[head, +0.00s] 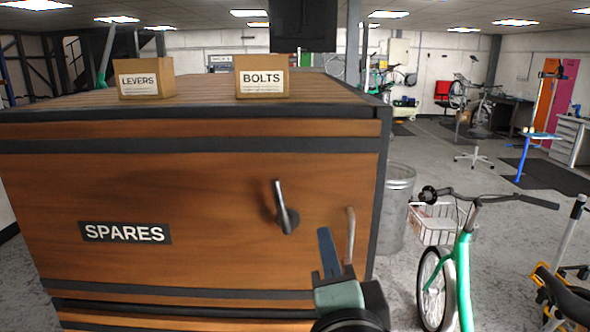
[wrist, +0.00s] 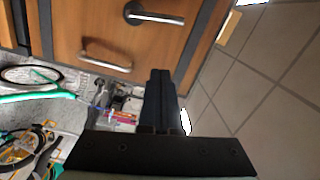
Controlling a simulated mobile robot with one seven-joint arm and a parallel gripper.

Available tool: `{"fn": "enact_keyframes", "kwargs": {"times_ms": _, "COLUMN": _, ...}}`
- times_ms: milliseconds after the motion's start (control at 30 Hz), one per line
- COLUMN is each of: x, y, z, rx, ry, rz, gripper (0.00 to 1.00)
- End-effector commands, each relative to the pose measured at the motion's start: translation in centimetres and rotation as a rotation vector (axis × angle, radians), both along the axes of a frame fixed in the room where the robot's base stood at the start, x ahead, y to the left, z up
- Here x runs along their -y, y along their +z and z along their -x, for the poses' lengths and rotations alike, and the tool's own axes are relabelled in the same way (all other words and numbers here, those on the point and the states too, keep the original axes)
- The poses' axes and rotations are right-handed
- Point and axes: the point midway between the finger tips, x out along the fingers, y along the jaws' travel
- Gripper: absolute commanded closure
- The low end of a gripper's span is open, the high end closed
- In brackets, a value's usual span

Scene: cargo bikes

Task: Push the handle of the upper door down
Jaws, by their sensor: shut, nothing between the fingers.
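The upper door (head: 200,200) is the brown wooden front of a cabinet, with a SPARES label. Its grey metal lever handle (head: 286,210) points up from a round base, leaning slightly left. The handle also shows at the top of the wrist view (wrist: 155,16). My gripper (head: 324,232) is shut and empty, its dark blue fingers pointing up, to the right of and a little below the handle's base. In the wrist view the fingertips (wrist: 160,73) are apart from the handle. The door looks closed.
A metal pull bar (head: 350,236) stands on the door just right of my fingers. LEVERS (head: 146,78) and BOLTS (head: 262,77) boxes sit on the cabinet top. A bin (head: 398,190) and a green bike (head: 463,265) stand to the right. Open floor lies beyond.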

Motion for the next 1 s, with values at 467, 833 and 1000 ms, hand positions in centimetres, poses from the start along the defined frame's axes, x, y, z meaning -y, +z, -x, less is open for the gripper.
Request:
{"fn": "enact_keyframes", "kwargs": {"times_ms": 467, "x": 0.1, "y": 0.5, "z": -0.1, "rx": -0.025, "ry": 0.004, "rz": -0.042, "gripper": 1.00}}
{"fn": "enact_keyframes", "kwargs": {"times_ms": 833, "x": -0.1, "y": 0.7, "z": -2.9, "rx": -0.026, "ry": 0.005, "rz": -0.041, "gripper": 1.00}}
{"fn": "enact_keyframes", "kwargs": {"times_ms": 1000, "x": -0.3, "y": 0.8, "z": -6.0, "rx": -0.027, "ry": 0.006, "rz": -0.042, "gripper": 1.00}}
